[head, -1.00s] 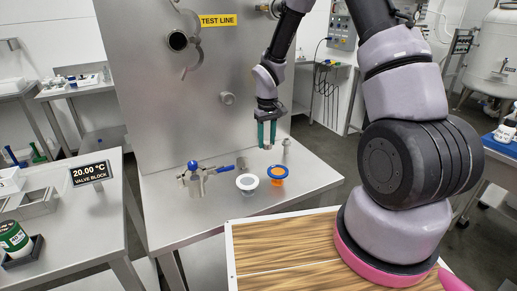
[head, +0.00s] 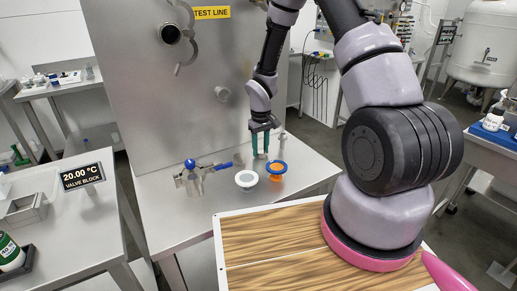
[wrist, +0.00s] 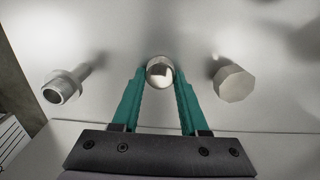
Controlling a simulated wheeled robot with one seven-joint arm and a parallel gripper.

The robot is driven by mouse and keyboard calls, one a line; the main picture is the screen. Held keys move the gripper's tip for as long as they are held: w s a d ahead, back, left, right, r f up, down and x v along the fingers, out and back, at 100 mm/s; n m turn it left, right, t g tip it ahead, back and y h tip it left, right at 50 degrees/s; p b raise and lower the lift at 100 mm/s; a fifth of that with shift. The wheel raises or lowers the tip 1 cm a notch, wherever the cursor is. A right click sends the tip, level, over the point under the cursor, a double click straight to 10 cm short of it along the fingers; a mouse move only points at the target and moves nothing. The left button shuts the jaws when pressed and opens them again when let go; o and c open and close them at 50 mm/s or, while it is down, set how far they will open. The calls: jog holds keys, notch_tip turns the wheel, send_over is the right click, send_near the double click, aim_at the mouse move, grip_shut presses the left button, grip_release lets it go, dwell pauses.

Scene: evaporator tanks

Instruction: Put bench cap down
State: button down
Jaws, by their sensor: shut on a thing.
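My gripper (head: 261,157) points down over the steel bench (head: 165,222), behind the orange and white fittings. In the wrist view its teal fingers (wrist: 160,76) are shut on a small round, shiny metal cap (wrist: 160,71). In the head view the fingers hide most of the cap. I cannot tell whether it touches the bench. In the wrist view a threaded metal fitting (wrist: 62,88) is to the left of the fingers and a hex-ended metal piece (wrist: 233,84) to the right, both apart from them.
A valve with a blue handle (head: 191,180), a white-topped fitting (head: 246,179) and an orange fitting with a blue ring (head: 277,169) stand nearer on the bench. A steel panel (head: 150,85) rises behind. The bench's front right is bare.

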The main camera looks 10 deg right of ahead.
aim_at(260, 151)
jog(key=shift+f, duration=0.15)
jog(key=shift+c, duration=2.1)
grip_release()
notch_tip(260, 151, up, 12)
